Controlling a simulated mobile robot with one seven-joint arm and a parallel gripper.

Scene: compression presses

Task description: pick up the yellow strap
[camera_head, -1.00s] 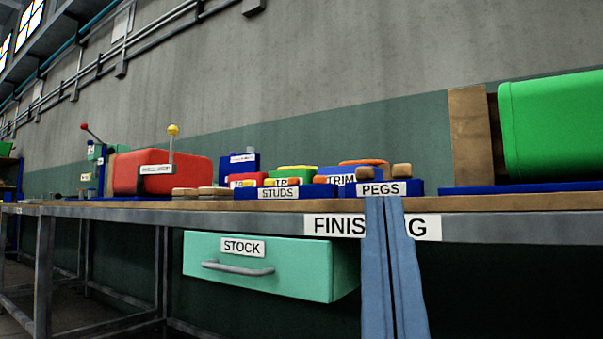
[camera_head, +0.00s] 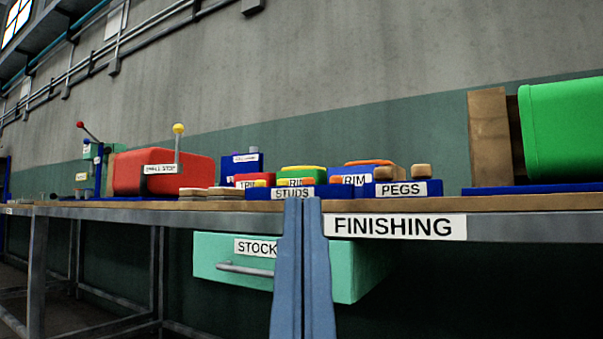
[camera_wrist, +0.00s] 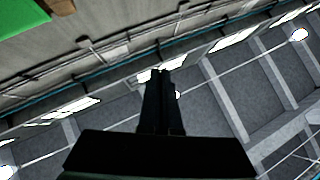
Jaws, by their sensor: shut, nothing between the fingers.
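I cannot single out the yellow strap for certain. Small yellow and orange pieces show among the bins on the bench: one yellow-orange piece (camera_head: 258,183) by the red bin, one orange piece (camera_head: 308,181) in front of the green bin, and an orange strip (camera_head: 370,162) on top of the blue bin. They are small and partly hidden behind the STUDS tray (camera_head: 262,192). My gripper (camera_head: 303,200) stands upright in front of the bench edge, below the trays, shut and empty. In the wrist view its dark fingers (camera_wrist: 164,74) are together, pointing at the ceiling and wall.
The bench edge (camera_head: 180,212) runs across, with a half-hidden STOCK drawer (camera_head: 210,258) below. A PEGS tray (camera_head: 410,189) with wooden pegs is right of STUDS. A red press body (camera_head: 190,172) stands left, a green one (camera_head: 565,130) right. Open space lies before the bench.

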